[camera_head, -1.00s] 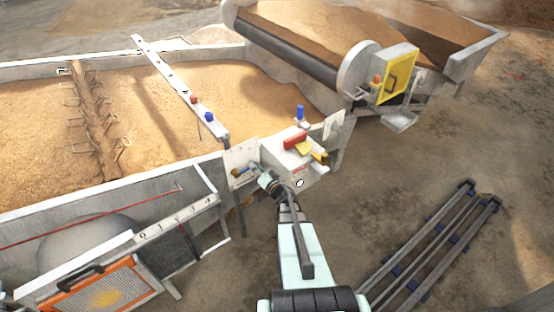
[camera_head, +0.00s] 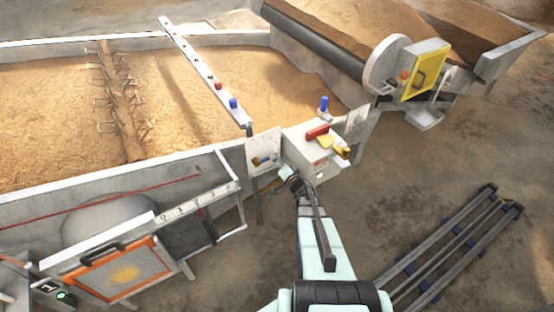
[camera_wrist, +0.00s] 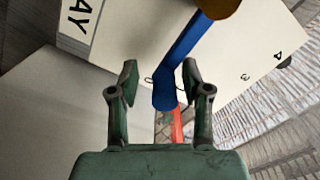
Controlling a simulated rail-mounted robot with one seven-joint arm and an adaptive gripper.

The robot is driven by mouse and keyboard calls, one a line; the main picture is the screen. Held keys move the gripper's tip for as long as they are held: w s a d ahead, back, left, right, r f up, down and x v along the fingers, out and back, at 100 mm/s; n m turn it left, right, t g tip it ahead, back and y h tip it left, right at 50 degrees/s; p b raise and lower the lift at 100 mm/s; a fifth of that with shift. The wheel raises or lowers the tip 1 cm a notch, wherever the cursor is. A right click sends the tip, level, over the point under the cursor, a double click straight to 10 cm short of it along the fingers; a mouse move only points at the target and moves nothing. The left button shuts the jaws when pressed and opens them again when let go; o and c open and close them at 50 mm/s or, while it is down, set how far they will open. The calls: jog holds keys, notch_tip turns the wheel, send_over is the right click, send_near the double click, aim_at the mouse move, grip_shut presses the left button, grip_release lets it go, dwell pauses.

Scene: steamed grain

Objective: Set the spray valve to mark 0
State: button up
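The spray valve's blue handle (camera_wrist: 188,48) crosses the upper middle of the wrist view, running from a brass-coloured hub at the top edge down to a rounded blue end. My gripper (camera_wrist: 158,76) is open, with one finger on each side of the handle's lower end. I cannot tell whether a finger touches it. A white plate (camera_wrist: 245,60) behind the handle shows the marks 3 and 4; a label ending in "AY" (camera_wrist: 80,18) is at upper left. In the head view the valve panel (camera_head: 263,147) stands just left of my gripper (camera_head: 284,173); the handle is small there.
A white control box (camera_head: 307,152) with red, yellow and blue parts adjoins the panel on the right. The grain trough (camera_head: 95,183) lies behind and left. An orange-framed screen (camera_head: 115,274) stands front left, a metal rack (camera_head: 455,240) lies at right. A red piece (camera_wrist: 176,124) shows between the fingers.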

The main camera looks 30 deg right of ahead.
jog(key=shift+r, duration=0.15)
jog(key=shift+s, duration=0.45)
jog(key=s, duration=1.1)
jog(key=shift+a, duration=0.15)
jog(key=s+a+f+n+g+h, duration=0.1)
jog(key=s+a+f+n+g, duration=0.1)
jog(key=s+a+f+g, duration=0.55)
jog(key=s+a+f+n+g+h, duration=0.2)
jog(key=a+f+g, duration=0.25)
jog(key=f, duration=0.55)
jog(key=s+a+n+g+y, duration=0.1)
jog(key=s+a+n+g, duration=0.2)
jog(key=s, duration=0.9)
jog(key=s+a+r+n+g+y, duration=0.1)
jog(key=s+a+n+g, duration=0.3)
jog(key=s+a+g, duration=0.5)
jog(key=s+a+y, duration=0.1)
jog(key=s+a, duration=0.2)
jog(key=a, duration=0.1)
jog(key=shift+s+a+n+g, duration=0.2)
jog(key=shift+s+n+g, duration=0.1)
jog(key=shift+g, duration=0.1)
